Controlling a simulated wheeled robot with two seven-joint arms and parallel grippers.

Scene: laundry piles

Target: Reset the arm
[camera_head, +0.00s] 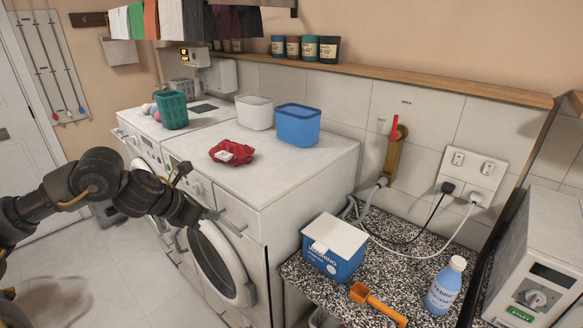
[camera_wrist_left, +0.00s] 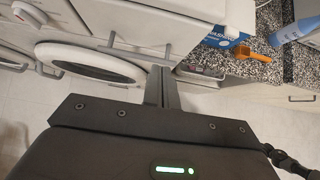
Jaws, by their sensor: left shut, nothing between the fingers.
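My left arm comes in from the left in the head view, with its dark left gripper (camera_head: 226,221) in front of the near washing machine (camera_head: 290,205). The gripper is shut and empty. In the left wrist view its two fingers (camera_wrist_left: 162,84) lie together, pointing at the machine's front. I cannot tell whether the fingertips touch the machine. My right gripper is not in view.
A crumpled red cloth (camera_head: 231,152), a white bin (camera_head: 254,112) and a blue bin (camera_head: 298,125) sit on the machines. A detergent box (camera_head: 334,256), an orange scoop (camera_head: 377,304) and a blue bottle (camera_head: 445,287) stand on the speckled counter (camera_head: 388,243).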

